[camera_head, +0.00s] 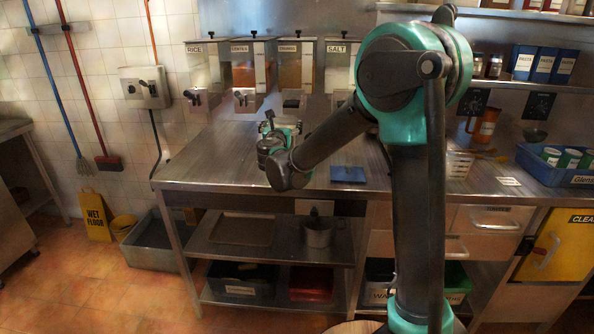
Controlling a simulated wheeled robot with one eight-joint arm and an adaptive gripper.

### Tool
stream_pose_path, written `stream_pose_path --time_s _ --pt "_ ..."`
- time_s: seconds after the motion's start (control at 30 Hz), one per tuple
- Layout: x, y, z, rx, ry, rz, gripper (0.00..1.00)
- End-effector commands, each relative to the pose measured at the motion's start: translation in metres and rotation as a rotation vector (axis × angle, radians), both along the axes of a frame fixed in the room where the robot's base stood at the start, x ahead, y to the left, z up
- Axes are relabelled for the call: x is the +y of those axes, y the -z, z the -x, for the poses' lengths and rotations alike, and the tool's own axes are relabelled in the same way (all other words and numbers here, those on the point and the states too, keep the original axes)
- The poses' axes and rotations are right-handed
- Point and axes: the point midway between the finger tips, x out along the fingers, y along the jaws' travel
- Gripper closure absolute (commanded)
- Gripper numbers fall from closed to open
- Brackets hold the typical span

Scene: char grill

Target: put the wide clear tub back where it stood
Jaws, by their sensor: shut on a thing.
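My gripper (270,122) is over the back left part of the steel worktop (225,165), in front of the dispensers. It points away from the camera and is small in view. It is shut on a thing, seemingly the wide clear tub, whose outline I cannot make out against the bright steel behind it. My wrist hides part of the grip. I cannot tell whether the held thing touches the worktop.
Labelled dispensers, such as rice (203,65) and salt (340,65), line the back. A blue flat item (348,174) lies on the worktop. A pale see-through container (457,164) and a blue crate (560,172) stand right of my arm. The worktop's left part is clear.

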Motion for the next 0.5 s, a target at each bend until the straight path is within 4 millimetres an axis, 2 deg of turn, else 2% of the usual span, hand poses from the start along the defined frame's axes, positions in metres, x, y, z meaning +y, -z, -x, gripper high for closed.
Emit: stream_pose_path --time_s 0.2,0.5 --pt "0.0 0.035 -0.001 -0.001 0.0 0.001 0.7" --pt "0.0 0.061 0.0 -0.001 0.0 0.001 0.7"
